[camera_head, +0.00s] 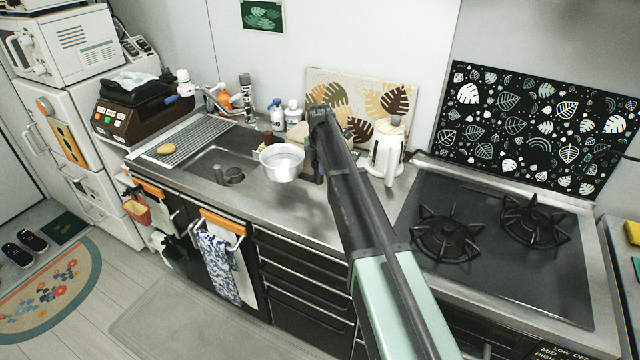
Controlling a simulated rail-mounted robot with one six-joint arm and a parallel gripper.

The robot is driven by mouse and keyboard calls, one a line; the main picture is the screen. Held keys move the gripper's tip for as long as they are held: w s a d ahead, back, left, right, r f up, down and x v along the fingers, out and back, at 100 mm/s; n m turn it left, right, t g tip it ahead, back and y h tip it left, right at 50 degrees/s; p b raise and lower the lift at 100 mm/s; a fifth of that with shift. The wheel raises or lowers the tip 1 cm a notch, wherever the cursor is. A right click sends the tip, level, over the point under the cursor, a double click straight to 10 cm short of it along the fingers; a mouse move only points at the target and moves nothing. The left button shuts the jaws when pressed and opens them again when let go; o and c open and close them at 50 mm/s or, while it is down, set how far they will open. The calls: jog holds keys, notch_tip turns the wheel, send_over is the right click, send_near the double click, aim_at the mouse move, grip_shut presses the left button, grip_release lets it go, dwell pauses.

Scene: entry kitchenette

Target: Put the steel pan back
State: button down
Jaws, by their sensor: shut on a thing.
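The steel pan (282,163) is a small, round, silvery pan. It shows upright at the front of the counter, just right of the sink, and seems held above the surface. My gripper (317,143) is at its right side, at the far end of my dark arm. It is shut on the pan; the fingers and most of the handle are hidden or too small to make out.
The sink (228,168) is left of the pan. Bottles (284,114) and a leaf-patterned board (362,100) stand behind. A sponge-like item (166,149) lies on the drainer (195,138).

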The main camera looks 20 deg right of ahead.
notch_tip(320, 180, down, 4)
jog(key=b, duration=0.3)
jog(key=shift+f, duration=0.15)
jog(key=shift+r, duration=0.25)
jog(key=shift+f, duration=0.15)
jog(key=c, duration=0.8)
grip_release()
